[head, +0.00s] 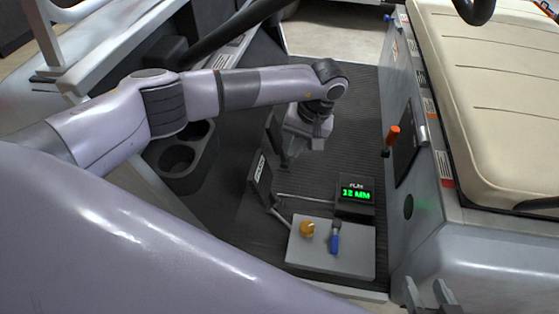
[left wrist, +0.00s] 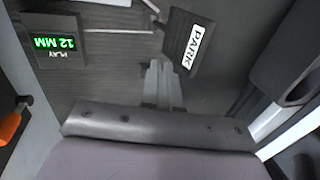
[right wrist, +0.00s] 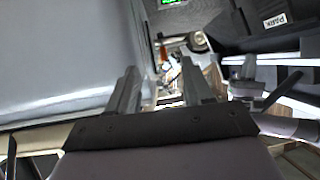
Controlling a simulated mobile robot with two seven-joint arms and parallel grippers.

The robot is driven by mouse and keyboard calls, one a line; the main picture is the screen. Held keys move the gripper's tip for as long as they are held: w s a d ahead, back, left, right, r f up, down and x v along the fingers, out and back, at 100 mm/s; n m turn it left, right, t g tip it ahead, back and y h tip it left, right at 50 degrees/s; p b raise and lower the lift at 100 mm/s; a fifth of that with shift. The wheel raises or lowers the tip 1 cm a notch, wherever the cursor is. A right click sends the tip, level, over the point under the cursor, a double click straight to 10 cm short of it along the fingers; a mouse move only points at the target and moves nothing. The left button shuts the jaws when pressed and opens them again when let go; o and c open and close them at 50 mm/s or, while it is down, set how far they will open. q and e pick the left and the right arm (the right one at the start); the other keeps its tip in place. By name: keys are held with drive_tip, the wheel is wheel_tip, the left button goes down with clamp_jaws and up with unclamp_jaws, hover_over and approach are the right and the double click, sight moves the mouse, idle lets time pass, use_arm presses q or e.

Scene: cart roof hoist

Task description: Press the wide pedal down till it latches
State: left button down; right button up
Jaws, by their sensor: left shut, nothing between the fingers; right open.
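A black pedal with a white PARK label (head: 258,176) stands tilted on the cart floor in the head view. It also shows at the top of the left wrist view (left wrist: 185,45) and in the right wrist view (right wrist: 277,20). A second dark upright plate (head: 273,134) is just beyond it; I cannot tell if it is a pedal. My left gripper (head: 307,142) is shut and empty, above the floor beside the pedal. Its fingers (left wrist: 163,80) show below the label in the left wrist view; contact cannot be told. My right gripper (right wrist: 160,88) is open and empty beside the seat base.
A small display (head: 355,193) reads 12 MM in green. An orange-topped lever (head: 392,136) stands by the seat (head: 490,100). Cup holders (head: 182,158) are left.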

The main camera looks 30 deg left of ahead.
use_arm(q)
drive_tip(key=shift+w+a+r, duration=0.1)
drive_tip(key=shift+a+r, duration=0.05)
drive_tip(key=shift+a, duration=0.05)
use_arm(e)
drive_tip(key=shift+s+f, duration=0.1)
drive_tip(key=shift+s, duration=0.05)
drive_tip(key=shift+f, duration=0.1)
use_arm(q)
drive_tip(key=b, duration=0.2)
hover_over(265, 180)
drive_tip(key=d, duration=0.1)
wheel_tip(265, 180, down, 11)
drive_tip(key=shift+w+d+r, duration=0.1)
drive_tip(key=shift+w+d, duration=0.05)
use_arm(e)
drive_tip(key=shift+w+a+y, duration=0.4)
drive_tip(key=shift+a+y, duration=0.1)
drive_tip(key=shift+a, duration=0.35)
